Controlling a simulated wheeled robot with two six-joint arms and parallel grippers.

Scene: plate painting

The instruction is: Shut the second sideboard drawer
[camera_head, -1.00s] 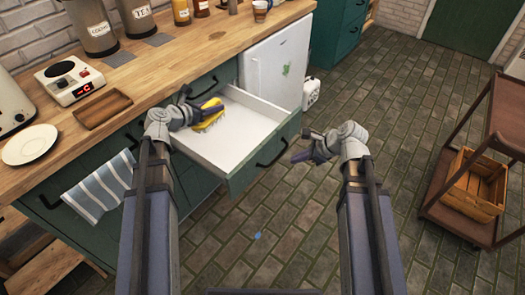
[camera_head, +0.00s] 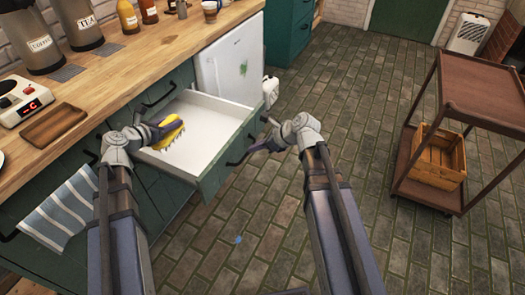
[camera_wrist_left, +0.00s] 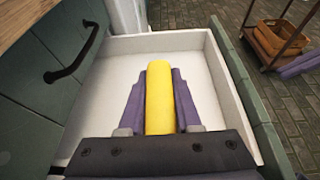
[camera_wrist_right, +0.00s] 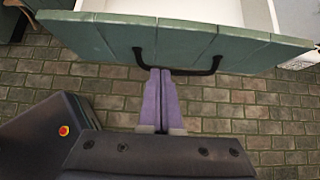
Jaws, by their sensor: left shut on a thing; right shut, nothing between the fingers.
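The pulled-out sideboard drawer (camera_head: 206,122) has a white, empty-looking inside and a green front with a dark bar handle (camera_wrist_right: 185,71). My left gripper (camera_head: 160,131) is shut on a yellow brush (camera_head: 172,127) with bristles, over the drawer's left part. The brush's yellow body also shows between the fingers in the left wrist view (camera_wrist_left: 160,90). My right gripper (camera_head: 255,146) is shut and empty, outside the drawer by its front. In the right wrist view its fingertips (camera_wrist_right: 160,72) are at the handle's left part; I cannot tell whether they touch it.
A wooden worktop (camera_head: 110,80) carries jars, a scale and a wooden tray (camera_head: 53,124). A striped towel (camera_head: 62,210) hangs on the sideboard's left. A white fridge (camera_head: 232,62) stands beyond the drawer. A brown cart (camera_head: 480,95) with a crate stands right.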

